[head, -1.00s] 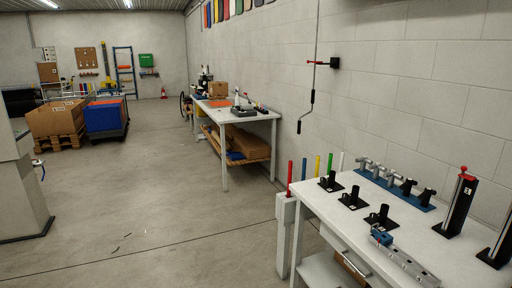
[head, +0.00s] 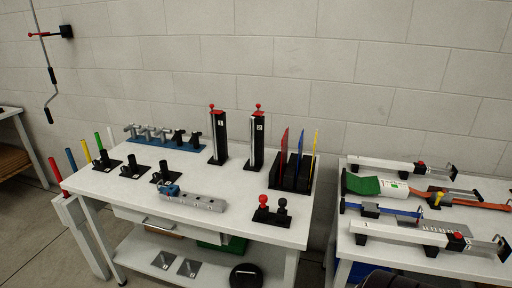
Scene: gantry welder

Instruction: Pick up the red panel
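The red panel (head: 284,141) stands upright in a black slotted rack (head: 291,179) at the right end of the white table. A blue panel (head: 300,143) and a thin yellow panel (head: 314,147) stand in the same rack to its right. The lower part of the red panel is hidden in the rack. Neither of my grippers can be made out in the head view.
On the white table (head: 117,186) are two black columns with red knobs (head: 219,137), a metal block (head: 195,199) and a red-and-black knob fixture (head: 271,209).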

